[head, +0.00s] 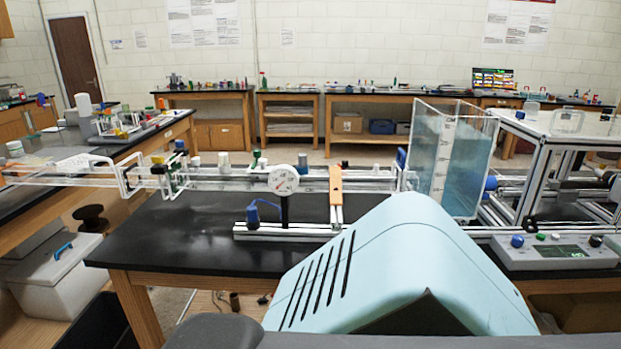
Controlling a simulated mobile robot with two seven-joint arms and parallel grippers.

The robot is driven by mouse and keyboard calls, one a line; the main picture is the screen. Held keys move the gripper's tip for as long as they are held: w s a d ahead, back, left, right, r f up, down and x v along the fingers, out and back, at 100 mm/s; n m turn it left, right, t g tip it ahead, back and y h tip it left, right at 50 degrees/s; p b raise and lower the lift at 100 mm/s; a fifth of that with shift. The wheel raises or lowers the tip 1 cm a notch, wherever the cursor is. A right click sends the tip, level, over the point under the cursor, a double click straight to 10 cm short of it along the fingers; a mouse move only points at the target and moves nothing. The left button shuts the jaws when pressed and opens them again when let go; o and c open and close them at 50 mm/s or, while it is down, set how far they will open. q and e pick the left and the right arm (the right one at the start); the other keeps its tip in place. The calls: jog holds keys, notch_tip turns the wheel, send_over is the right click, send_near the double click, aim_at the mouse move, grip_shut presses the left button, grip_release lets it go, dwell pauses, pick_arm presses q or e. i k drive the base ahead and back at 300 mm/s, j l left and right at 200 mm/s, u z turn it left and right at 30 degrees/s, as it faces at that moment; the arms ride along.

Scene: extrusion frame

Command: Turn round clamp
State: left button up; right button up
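No part in view is surely the round clamp. An orange upright piece (336,190) stands on the rail assembly at the middle of the black bench. Left of it is a round white dial gauge (283,180) on a dark post. A blue knob or clamp-like part (254,214) sits at the left end of the short metal rail (262,233). Neither of my grippers shows in the head view. The lower middle of the view is covered, so part of the bench front is hidden.
A clear tank with blue liquid (456,165) and a metal extrusion frame (541,175) stand at the right. A control box (553,253) lies at the bench's right front. The black bench top (170,235) is clear at the left. A lidded bin (58,275) stands at the lower left.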

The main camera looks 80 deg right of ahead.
aim_at(180, 144)
jog(key=z, duration=2.3)
jog(key=i+j+z, duration=0.15)
jog(key=j, duration=0.15)
jog(key=i+j+z, duration=0.15)
jog(key=j, duration=0.2)
jog(key=i+j+z, duration=0.15)
jog(key=j, duration=0.2)
jog(key=i+j+z, duration=0.15)
jog(key=j, duration=0.25)
jog(key=j+z, duration=0.15)
jog(key=j, duration=0.2)
